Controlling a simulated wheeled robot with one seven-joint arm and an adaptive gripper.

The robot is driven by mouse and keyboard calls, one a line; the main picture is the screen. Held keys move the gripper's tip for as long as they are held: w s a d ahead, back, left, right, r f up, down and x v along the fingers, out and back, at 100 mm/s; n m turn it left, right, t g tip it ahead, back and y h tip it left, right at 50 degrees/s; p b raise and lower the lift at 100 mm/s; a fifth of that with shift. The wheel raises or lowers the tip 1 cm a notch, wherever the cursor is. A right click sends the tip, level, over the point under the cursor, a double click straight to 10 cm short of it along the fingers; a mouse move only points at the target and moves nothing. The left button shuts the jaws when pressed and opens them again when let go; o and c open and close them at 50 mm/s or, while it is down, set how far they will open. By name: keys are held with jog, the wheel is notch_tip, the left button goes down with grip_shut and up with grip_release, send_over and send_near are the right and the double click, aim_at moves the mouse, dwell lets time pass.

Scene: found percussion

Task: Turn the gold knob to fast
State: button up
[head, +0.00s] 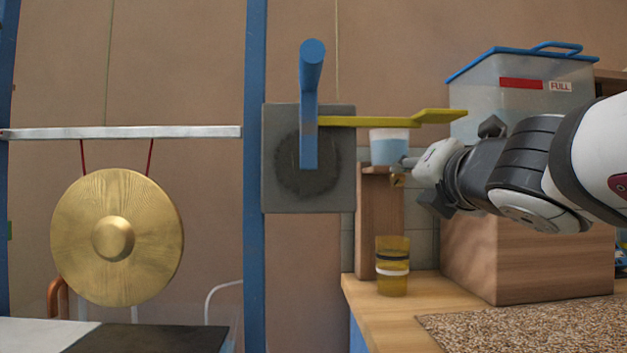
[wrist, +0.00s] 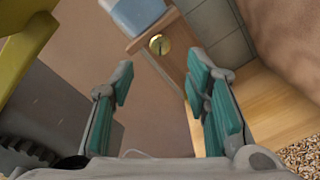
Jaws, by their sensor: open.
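The gold knob (wrist: 160,44) is small and round with a dark slot-like mark, mounted on a wooden post (wrist: 172,70). In the head view the knob (head: 397,181) shows small at the post's upper part, just left of my gripper (head: 408,168). In the wrist view my gripper (wrist: 158,72) is open, with teal-padded fingers spread either side of the line to the knob. The knob lies beyond the fingertips, with nothing between the fingers. No "fast" marking is readable.
A blue-and-white cup (head: 389,147) stands on the post. A yellow lever (head: 400,118) reaches over it from a blue handle (head: 310,110). An amber cup (head: 393,268) stands below on the wooden counter (head: 385,312). A wooden box (head: 525,255) carries a clear bin (head: 500,100). A gong (head: 115,238) hangs left.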

jog(key=s, duration=0.4)
jog(key=shift+s, duration=0.4)
